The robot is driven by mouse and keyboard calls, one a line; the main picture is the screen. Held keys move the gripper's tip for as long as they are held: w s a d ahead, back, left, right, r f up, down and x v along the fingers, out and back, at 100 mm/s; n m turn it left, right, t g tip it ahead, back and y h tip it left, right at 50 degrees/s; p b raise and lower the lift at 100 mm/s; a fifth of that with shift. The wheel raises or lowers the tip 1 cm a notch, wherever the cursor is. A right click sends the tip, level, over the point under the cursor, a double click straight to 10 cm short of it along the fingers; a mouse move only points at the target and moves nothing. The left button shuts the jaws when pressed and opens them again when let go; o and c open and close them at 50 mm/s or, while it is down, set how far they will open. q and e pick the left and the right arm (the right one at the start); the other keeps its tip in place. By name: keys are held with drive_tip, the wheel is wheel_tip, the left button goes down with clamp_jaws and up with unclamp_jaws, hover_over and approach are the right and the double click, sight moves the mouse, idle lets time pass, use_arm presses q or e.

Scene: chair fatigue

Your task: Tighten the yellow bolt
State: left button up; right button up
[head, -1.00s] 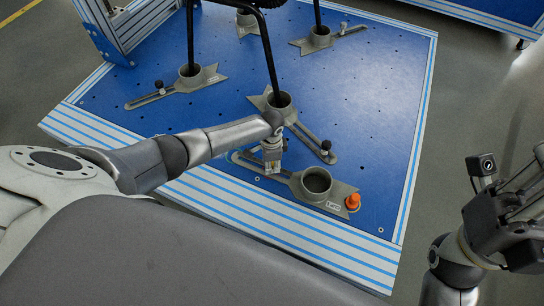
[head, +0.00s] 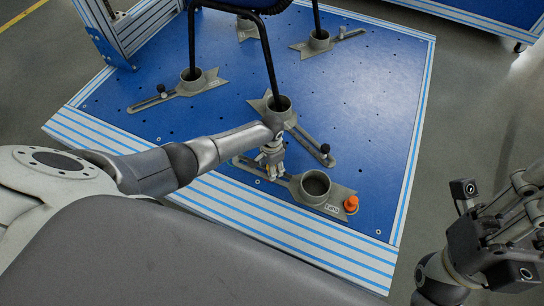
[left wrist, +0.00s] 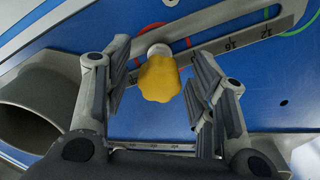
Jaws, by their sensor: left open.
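The yellow bolt (left wrist: 159,78) is a lobed knob on a short pale collar at a slotted metal arm (left wrist: 235,38) in the left wrist view. My left gripper (left wrist: 160,66) is open, with one finger on each side of the knob and visible gaps to it. In the head view my left gripper (head: 271,169) points down over the slotted arm of the front fixture (head: 330,203), and the bolt is mostly hidden there. My right gripper (head: 492,240) hangs beyond the platform's right side; its finger opening is unclear.
An orange knob (head: 351,203) stands at the front fixture's right end, beside its round socket (head: 316,184). Black chair legs (head: 268,55) stand in other fixtures on the blue platform (head: 370,110). A black-knobbed slotted arm (head: 325,150) lies just behind my left gripper.

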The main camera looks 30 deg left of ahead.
use_arm(q)
drive_tip(key=shift+d+r+n+p, duration=0.15)
drive_tip(key=shift+n+p, duration=0.3)
drive_tip(key=shift+n, duration=0.25)
drive_tip(key=shift+n+p, duration=0.45)
drive_tip(key=shift+n, duration=0.55)
drive_tip(key=shift+f+n, duration=0.2)
drive_tip(key=shift+n, duration=0.2)
drive_tip(key=shift+r+n+p, duration=0.15)
drive_tip(key=shift+n+p, duration=0.2)
drive_tip(key=shift+n, duration=0.25)
drive_tip(key=n, duration=0.2)
drive_tip(key=shift+n+p, duration=0.3)
drive_tip(key=shift+p, duration=0.05)
